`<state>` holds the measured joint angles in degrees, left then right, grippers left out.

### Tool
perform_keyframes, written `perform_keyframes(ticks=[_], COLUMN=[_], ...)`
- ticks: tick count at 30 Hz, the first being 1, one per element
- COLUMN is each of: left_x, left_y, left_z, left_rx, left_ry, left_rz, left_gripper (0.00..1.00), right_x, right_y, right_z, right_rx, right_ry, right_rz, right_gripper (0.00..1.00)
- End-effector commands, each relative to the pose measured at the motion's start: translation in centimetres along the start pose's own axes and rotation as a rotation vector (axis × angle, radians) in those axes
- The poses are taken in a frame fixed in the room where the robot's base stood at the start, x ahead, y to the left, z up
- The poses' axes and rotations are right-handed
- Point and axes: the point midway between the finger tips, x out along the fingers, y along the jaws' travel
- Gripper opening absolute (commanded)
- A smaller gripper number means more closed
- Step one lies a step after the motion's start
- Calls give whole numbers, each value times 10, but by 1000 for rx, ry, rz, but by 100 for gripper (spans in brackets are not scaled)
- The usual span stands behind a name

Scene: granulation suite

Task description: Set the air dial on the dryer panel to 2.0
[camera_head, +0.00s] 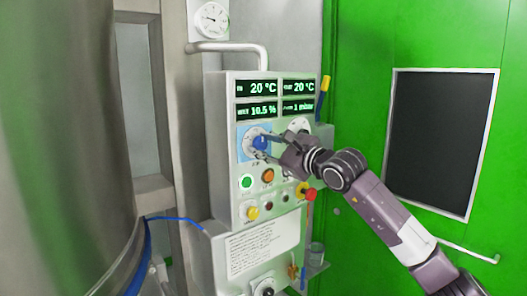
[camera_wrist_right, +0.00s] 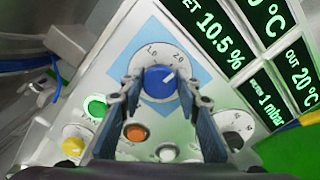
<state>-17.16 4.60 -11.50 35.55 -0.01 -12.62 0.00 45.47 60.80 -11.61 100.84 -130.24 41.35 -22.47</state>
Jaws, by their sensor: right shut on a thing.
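The dryer panel (camera_head: 225,150) is a pale upright box with lit displays. The air dial (camera_head: 251,140) is a blue knob on a round white scale over a blue square, left of centre on the panel. A white mark on the knob points to the upper right, roughly towards "2.0". My right gripper (camera_head: 264,144) is shut on the knob; it also shows in the wrist view (camera_wrist_right: 160,92). My left gripper is out of view.
A second dial (camera_wrist_right: 235,130) lies right of the air dial. Green (camera_head: 246,181), orange (camera_head: 267,176) and yellow (camera_head: 252,213) buttons and a red knob (camera_head: 309,194) sit below. A steel vessel (camera_head: 65,150) stands left.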

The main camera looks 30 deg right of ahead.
Motion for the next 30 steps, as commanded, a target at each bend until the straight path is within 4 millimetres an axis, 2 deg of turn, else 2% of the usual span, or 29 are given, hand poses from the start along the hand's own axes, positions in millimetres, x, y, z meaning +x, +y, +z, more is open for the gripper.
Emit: perform_keyframes(ticks=[7, 22, 23, 27, 30], left_x=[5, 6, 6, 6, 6], left_y=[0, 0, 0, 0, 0], left_z=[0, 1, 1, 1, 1], left_rx=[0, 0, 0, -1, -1], left_ry=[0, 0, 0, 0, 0], left_rz=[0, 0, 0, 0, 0], left_gripper=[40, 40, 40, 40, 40], right_x=[0, 0, 0, 0, 0], right_y=[0, 0, 0, 0, 0], right_z=[-1, 0, 0, 0, 0], right_rx=[-70, -83, -83, -82, -82], right_ry=[1, 1, 0, 0, 0], right_rz=[0, 0, 0, 0, 0], right_gripper=[7, 7, 34, 49, 49])
